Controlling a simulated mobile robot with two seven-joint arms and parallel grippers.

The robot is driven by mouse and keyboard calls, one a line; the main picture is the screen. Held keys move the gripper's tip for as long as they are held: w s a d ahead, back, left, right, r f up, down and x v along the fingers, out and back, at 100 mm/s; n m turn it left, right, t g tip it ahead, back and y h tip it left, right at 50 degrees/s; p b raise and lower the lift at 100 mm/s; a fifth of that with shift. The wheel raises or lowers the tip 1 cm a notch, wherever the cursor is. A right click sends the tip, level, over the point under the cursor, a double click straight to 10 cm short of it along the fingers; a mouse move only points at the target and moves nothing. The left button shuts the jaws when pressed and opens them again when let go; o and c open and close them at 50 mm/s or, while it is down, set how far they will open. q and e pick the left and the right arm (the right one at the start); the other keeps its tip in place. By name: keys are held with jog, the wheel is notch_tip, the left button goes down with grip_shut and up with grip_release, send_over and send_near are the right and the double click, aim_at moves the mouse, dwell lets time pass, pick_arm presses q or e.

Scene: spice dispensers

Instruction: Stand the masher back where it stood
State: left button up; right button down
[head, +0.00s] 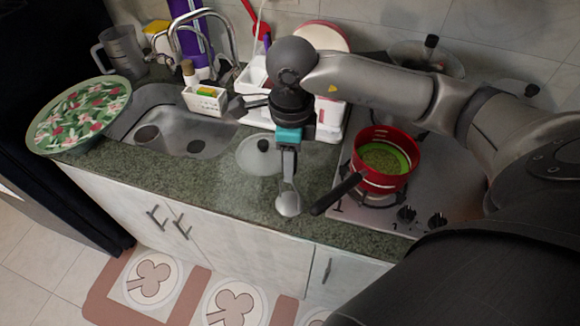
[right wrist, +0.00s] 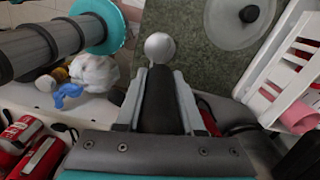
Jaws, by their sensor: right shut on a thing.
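My right gripper (head: 288,148) is above the counter, between the sink and the stove, and points down. It is shut on the dark handle of a utensil, which I take to be the masher (head: 289,203). Its silver, rounded head hangs below the fingers over the front part of the counter. I cannot tell whether it touches the surface. In the right wrist view the dark handle lies between the two fingers (right wrist: 158,100), with the masher's shiny head (right wrist: 160,47) beyond them. The place where it stood is not clear. My left gripper is not in view.
A round lid (head: 250,160) lies on the counter (head: 220,185) just left of the gripper. A red pot (head: 405,147) with green contents sits on the stove (head: 350,205), its black handle (head: 338,193) reaching toward the counter. A floral tray (head: 80,113) is left of the sink (head: 172,140).

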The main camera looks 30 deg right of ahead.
notch_tip(320, 180, down, 2)
jog(key=shift+f, duration=0.1)
jog(key=shift+f, duration=0.2)
jog(key=c, duration=0.5)
grip_release()
jog(key=shift+r, duration=0.1)
